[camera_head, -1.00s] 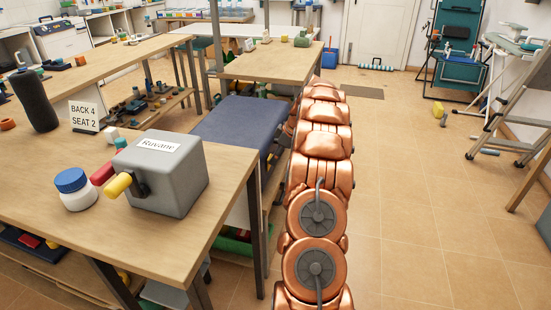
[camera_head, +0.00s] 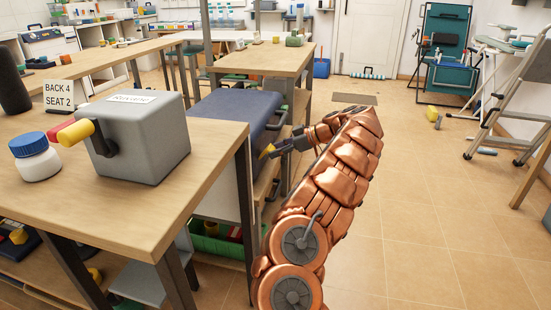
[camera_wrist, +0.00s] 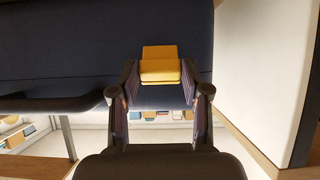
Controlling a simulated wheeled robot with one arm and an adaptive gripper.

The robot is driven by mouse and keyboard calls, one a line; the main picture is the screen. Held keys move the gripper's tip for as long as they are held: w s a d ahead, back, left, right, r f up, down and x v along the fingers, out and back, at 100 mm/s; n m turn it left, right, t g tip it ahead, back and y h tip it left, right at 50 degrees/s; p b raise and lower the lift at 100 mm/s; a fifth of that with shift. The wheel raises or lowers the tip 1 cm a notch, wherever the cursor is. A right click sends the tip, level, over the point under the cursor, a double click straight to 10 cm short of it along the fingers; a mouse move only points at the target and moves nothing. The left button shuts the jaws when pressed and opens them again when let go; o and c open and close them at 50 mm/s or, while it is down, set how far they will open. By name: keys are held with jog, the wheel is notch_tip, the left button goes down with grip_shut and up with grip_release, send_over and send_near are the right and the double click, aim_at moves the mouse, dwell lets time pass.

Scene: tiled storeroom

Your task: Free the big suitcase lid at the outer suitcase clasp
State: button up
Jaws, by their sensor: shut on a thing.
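The big dark blue suitcase (camera_head: 232,112) lies flat between the tables, and its lid looks closed. Its dark handle (camera_head: 278,119) is on the right side; in the wrist view the handle (camera_wrist: 50,103) is at the left. The yellow clasp (camera_wrist: 160,65) sits on the suitcase's front edge and stands between my fingertips. In the head view the clasp (camera_head: 267,150) is a small yellow spot at the near end of that side. My gripper (camera_wrist: 160,84) is shut on the clasp; in the head view my gripper (camera_head: 274,148) is small and partly hidden.
The near table (camera_head: 140,215) holds a grey box (camera_head: 140,140) labelled Ruvane with a yellow-ended crank, and a blue-lidded jar (camera_head: 35,158). A pale panel (camera_wrist: 258,70) stands close right of my gripper in the wrist view. The tiled floor (camera_head: 430,210) at right is open.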

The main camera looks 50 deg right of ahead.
jog(key=f+t+y+b, duration=0.1)
jog(key=t+b, duration=0.1)
jog(key=b, duration=0.1)
jog(key=f+t+y+b, duration=0.1)
jog(key=f+t+b, duration=0.1)
jog(key=t+b, duration=0.1)
jog(key=f+t+y+b, duration=0.2)
jog(key=b, duration=0.2)
jog(key=shift+s+d+f+t, duration=0.15)
jog(key=shift+s+f+t, duration=0.1)
jog(key=shift+t, duration=0.15)
jog(key=o, duration=1.1)
jog(key=shift+o, duration=0.2)
jog(key=v, duration=1.1)
jog(key=shift+s+d, duration=0.2)
jog(key=shift+s, duration=0.15)
